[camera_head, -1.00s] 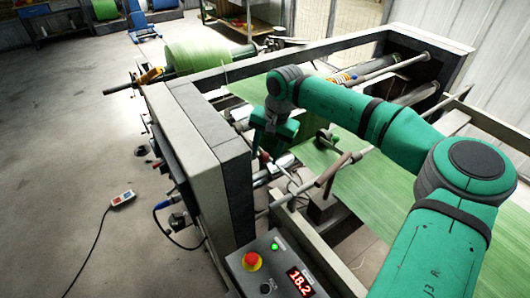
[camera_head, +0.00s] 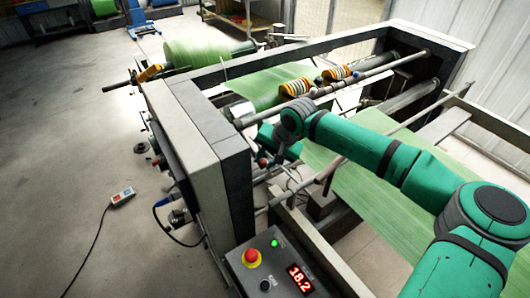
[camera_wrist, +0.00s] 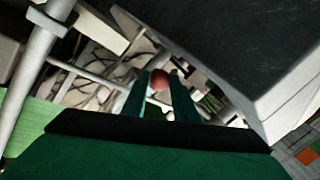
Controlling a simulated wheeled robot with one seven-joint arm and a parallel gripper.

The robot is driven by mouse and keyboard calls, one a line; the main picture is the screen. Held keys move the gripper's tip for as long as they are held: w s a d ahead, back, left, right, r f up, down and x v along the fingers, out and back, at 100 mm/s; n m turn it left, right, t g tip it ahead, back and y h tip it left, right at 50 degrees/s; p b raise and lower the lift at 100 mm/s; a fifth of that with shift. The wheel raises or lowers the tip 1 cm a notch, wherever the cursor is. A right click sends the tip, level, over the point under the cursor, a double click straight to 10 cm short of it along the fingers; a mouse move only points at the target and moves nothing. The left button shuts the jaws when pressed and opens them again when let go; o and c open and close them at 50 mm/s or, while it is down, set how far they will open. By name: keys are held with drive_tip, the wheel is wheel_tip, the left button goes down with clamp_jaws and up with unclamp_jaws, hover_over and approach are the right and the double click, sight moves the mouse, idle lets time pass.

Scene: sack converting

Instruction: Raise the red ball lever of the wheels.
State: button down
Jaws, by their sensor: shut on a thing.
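The red ball (camera_wrist: 160,79) of the lever sits between the two fingertips of my gripper (camera_wrist: 159,84) in the wrist view. The fingers are shut on it. In the head view the red ball (camera_head: 263,162) shows small at the lower left of my gripper, just right of the machine's grey end frame. The lever's rod is mostly hidden. The wheels are two striped orange and white sets, one at left (camera_head: 295,88) and one at right (camera_head: 337,72), on a bar across the machine above the green web.
The thick grey end frame (camera_head: 205,140) stands close left of my gripper; its dark block (camera_wrist: 235,55) fills the upper right of the wrist view. A rail (camera_head: 400,125) crosses near my arm. The green web (camera_head: 365,195) runs beneath. A control box (camera_head: 270,265) stands in front.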

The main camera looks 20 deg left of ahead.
drive_tip(key=shift+w+a+f+y, duration=0.1)
drive_tip(key=shift+w+f+y, duration=0.1)
drive_tip(key=shift+f, duration=0.55)
drive_tip(key=shift+w+a+f+y, duration=0.1)
drive_tip(key=shift+w+f, duration=0.05)
drive_tip(key=shift+f, duration=0.6)
drive_tip(key=shift+s+a, duration=0.1)
drive_tip(key=c, duration=1.4)
unclamp_jaws()
drive_tip(key=shift+d, duration=0.25)
drive_tip(key=shift+c, duration=0.2)
drive_tip(key=shift+s+r, duration=0.1)
drive_tip(key=shift+r, duration=0.15)
drive_tip(key=v, duration=1)
drive_tip(key=shift+s+d+t, duration=0.15)
drive_tip(key=shift+d+t, duration=0.15)
drive_tip(key=shift+d, duration=0.05)
